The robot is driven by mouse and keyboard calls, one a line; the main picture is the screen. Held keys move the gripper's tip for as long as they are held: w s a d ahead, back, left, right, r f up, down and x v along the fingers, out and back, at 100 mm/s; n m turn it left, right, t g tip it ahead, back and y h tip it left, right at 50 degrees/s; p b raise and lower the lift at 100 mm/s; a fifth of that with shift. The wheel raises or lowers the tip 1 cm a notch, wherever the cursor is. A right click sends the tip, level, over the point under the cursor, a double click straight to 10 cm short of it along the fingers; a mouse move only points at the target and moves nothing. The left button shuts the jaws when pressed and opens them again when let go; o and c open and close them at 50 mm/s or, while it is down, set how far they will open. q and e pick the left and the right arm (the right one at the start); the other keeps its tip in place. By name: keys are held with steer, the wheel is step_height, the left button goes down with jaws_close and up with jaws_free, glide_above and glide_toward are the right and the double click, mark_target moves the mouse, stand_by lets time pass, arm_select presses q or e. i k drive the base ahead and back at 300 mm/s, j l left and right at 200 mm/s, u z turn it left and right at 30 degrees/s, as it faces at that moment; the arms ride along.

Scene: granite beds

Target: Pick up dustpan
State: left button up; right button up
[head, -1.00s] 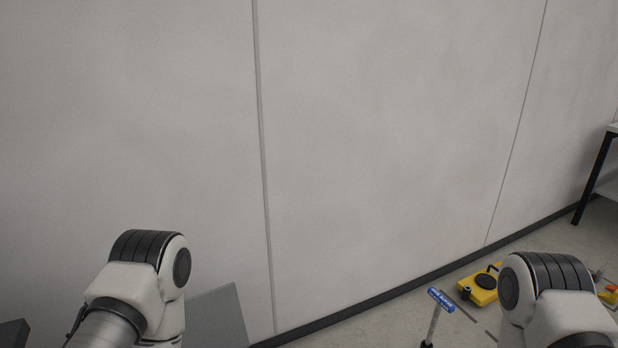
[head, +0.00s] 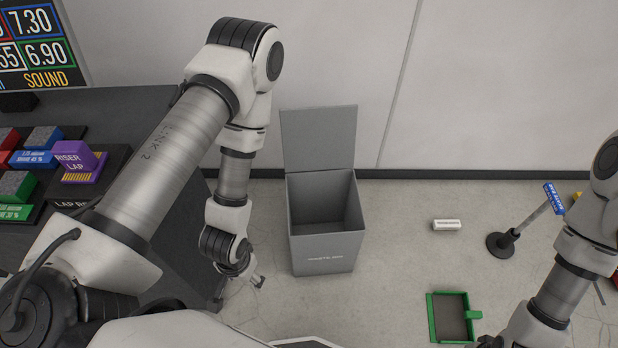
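A green-rimmed dustpan (head: 431,318) with a dark inner surface lies on the floor at the lower right of the head view. A short green tab sticks out on its right side. My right arm comes down beside it on the right. The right gripper (head: 488,342) is at the bottom edge, close to the dustpan's lower right, and is mostly cut off. My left gripper (head: 258,281) hangs low beside the bin, well left of the dustpan; its fingers are small and partly hidden, so I cannot tell its opening.
A grey open bin (head: 325,250) with its lid up stands between my arms. A dark table (head: 120,110) with coloured blocks fills the left.

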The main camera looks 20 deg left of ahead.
mark_target(451, 315)
steer(key=u, duration=0.55)
steer(key=z, duration=1.75)
steer(key=u, duration=1.75)
steer(key=i+l, duration=0.35)
steer(key=z, duration=0.45)
steer(key=i+z, duration=0.15)
steer(key=z, duration=0.3)
steer(key=i+z, duration=0.1)
steer(key=z, duration=0.8)
steer(key=i+j+z, duration=0.1)
steer(key=z, duration=0.35)
